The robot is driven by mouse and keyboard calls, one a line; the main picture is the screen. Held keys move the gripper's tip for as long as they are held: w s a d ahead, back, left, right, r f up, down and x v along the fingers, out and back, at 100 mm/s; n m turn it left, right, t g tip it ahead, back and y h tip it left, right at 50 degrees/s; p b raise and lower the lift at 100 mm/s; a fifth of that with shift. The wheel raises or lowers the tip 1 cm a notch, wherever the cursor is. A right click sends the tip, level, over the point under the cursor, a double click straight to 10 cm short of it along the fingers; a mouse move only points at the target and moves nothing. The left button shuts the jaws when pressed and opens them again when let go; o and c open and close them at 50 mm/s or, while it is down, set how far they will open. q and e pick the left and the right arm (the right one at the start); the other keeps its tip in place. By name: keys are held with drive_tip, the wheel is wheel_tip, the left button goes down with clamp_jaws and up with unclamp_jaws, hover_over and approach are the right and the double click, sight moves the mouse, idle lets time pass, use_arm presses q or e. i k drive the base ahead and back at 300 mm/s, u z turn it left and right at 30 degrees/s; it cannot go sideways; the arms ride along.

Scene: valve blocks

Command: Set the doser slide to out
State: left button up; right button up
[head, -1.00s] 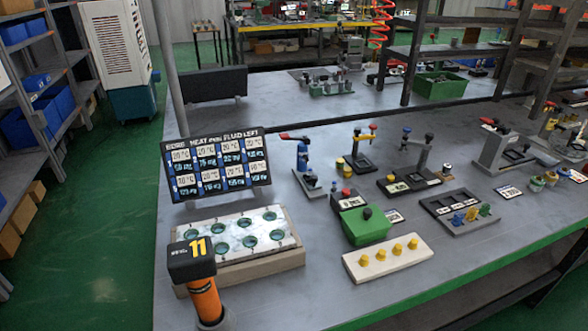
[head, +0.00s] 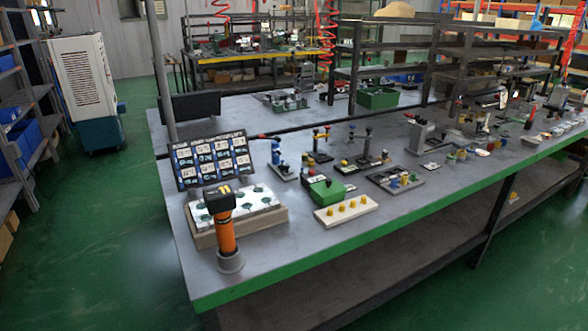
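The workbench (head: 290,250) carries several small valve and lever blocks. No label reading doser is legible, so I cannot tell for sure which part is the doser slide. A green block (head: 328,193) with a dark knob on top sits near the middle. Behind it are a blue clamp-like device with a red handle (head: 278,160), a stand with red and yellow knobs (head: 320,150) and a black base with an upright lever (head: 366,160). Slide positions are too small to read. Neither of my grippers is in view.
An orange post with a dark display head (head: 226,235) stands at the near left corner, before a box with dark round wells (head: 262,199) and a readout panel (head: 212,158). A white board with yellow pegs (head: 346,210) lies near the front edge. Green floor (head: 110,240) is clear at left.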

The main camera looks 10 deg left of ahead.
sight(285, 171)
drive_tip(key=z, duration=0.65)
drive_tip(key=i, duration=0.65)
drive_tip(key=z, duration=0.05)
